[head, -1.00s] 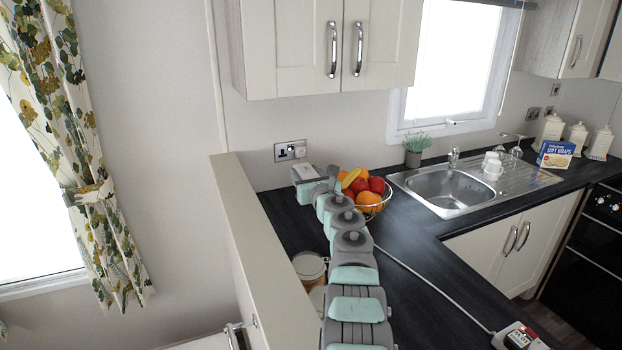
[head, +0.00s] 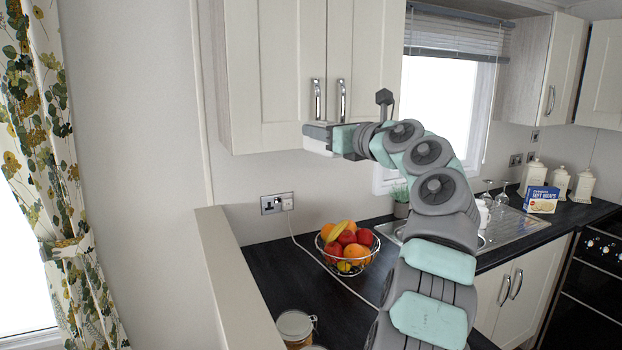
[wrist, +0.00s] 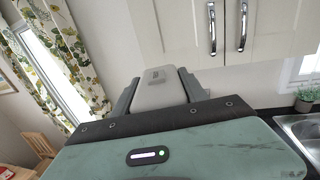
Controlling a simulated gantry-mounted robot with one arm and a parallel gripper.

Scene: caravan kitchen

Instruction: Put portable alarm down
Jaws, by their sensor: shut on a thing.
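The portable alarm appears to be the pale grey box (wrist: 160,88) with a small dark mark on its face, seen in the wrist view between my two grey-green fingers. My gripper (head: 318,137) is shut on it. In the head view the gripper is raised in front of the lower part of the wall cupboard, well above the worktop (head: 275,268). The alarm's outline is too small there to make out clearly, and its far side is hidden in the wrist view.
A wire fruit bowl (head: 348,262) stands on the worktop below my arm, with jars (head: 295,327) nearer. A cable runs from the wall socket (head: 277,203). The cupboard (head: 300,75) is close to the gripper. A low partition (head: 232,275) edges the worktop's left side.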

